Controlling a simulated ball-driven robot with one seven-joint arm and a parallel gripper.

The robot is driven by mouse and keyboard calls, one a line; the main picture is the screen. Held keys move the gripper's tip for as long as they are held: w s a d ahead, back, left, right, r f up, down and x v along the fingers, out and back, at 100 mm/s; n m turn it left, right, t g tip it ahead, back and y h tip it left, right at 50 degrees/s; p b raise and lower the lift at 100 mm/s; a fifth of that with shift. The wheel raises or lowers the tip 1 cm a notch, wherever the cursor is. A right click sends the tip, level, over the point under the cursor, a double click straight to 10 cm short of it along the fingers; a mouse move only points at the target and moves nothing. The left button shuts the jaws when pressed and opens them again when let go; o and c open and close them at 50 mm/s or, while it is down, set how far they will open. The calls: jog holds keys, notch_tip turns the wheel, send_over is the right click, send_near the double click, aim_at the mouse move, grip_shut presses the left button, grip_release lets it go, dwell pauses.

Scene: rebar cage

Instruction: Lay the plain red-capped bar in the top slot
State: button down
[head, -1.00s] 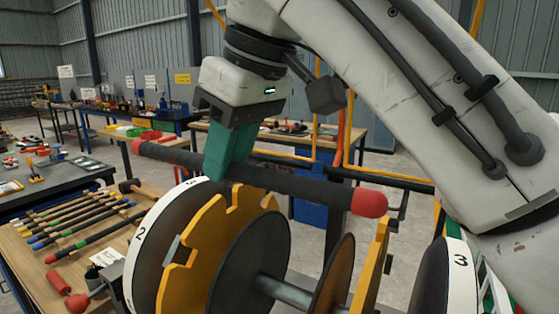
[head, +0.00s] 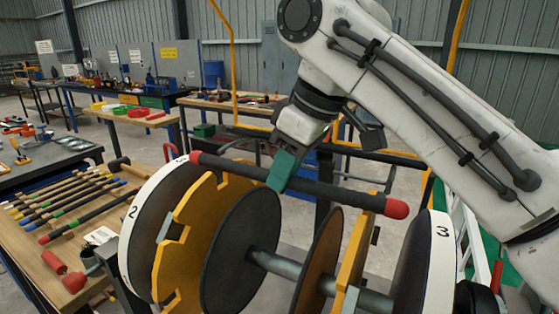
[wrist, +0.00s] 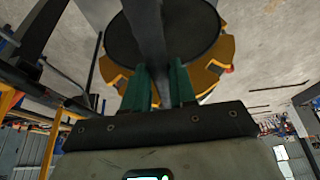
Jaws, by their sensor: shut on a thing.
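My gripper (head: 281,172) has its green fingers shut on a dark bar with red caps (head: 335,191). The bar lies nearly level, sloping down slightly to the right, across the top of the cage jig. Its left cap is by the number 2 disc (head: 139,212), its right cap near the number 3 disc (head: 443,232). The yellow notched plate (head: 183,232) is under its left part; another yellow plate (head: 354,255) is under its right part. I cannot tell whether the bar touches the slots. In the wrist view the bar (wrist: 149,40) runs between the green fingers (wrist: 160,88).
A wooden bench (head: 32,258) at left holds a row of bars with coloured caps (head: 60,199) and loose red pieces (head: 73,282). Dark round discs (head: 240,250) sit on the jig's central shaft (head: 285,265). Other benches stand behind.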

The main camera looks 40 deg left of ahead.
aim_at(287, 188)
jog(key=shift+w+f, duration=0.15)
jog(key=shift+f, duration=1.35)
jog(key=shift+f, duration=0.1)
jog(key=c, duration=0.9)
grip_release()
jog(key=shift+f, duration=0.2)
jog(key=v, duration=1.2)
jog(key=shift+r, duration=0.1)
